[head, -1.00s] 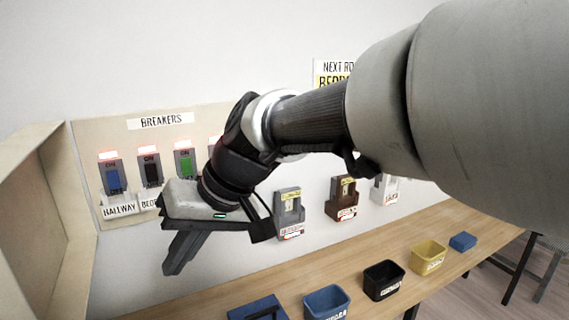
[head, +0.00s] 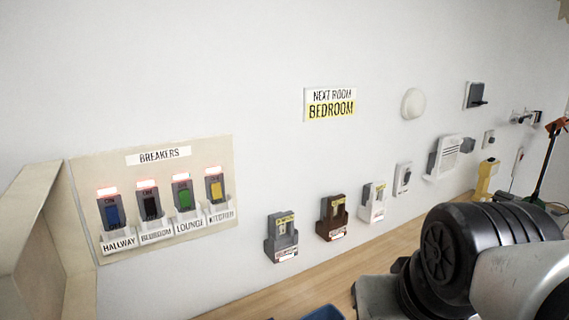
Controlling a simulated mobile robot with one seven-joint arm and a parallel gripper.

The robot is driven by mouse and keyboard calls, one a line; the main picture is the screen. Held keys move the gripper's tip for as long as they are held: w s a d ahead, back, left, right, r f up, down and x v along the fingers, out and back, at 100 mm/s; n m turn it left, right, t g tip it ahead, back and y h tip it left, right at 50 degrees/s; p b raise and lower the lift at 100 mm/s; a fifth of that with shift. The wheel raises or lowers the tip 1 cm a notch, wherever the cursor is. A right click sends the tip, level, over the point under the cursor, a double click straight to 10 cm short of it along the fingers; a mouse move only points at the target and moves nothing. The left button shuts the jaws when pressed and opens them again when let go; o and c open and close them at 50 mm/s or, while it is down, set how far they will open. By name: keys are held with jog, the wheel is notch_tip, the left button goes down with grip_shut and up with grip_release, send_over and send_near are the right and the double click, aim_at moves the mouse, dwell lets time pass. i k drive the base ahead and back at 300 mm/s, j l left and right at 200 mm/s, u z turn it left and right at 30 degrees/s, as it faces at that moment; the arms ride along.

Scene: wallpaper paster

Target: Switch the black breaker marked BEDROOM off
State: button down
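The breaker panel (head: 85,170), labelled BREAKERS, is on the wall at the left of the head view. The black breaker (head: 150,208) is second from the left, above the label BEDROOM (head: 156,237). It reads ON, with a red light glowing above it. The blue HALLWAY (head: 112,215), green LOUNGE (head: 183,198) and yellow rightmost (head: 215,190) breakers also have red lights glowing. My arm is at the lower right, well away from the panel. A grey part there looks like my gripper's body (head: 376,298); its fingers are hidden or out of frame.
A sign (head: 331,104) reads NEXT ROOM BEDROOM. Grey (head: 283,238), brown (head: 333,218) and white (head: 373,202) wall holders are right of the panel, above the wooden bench (head: 285,296). A beige side board (head: 25,235) stands left of the panel. The space before the breakers is clear.

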aim_at(151, 207)
jog(key=k+j+u, duration=0.2)
jog(key=j+u, duration=0.15)
jog(key=j, duration=0.15)
jog(key=k+j+u, duration=0.1)
jog(key=j+u, duration=0.6)
jog(key=j, duration=0.3)
jog(key=l, duration=0.7)
jog(key=k+l, duration=0.1)
jog(key=l, duration=0.6)
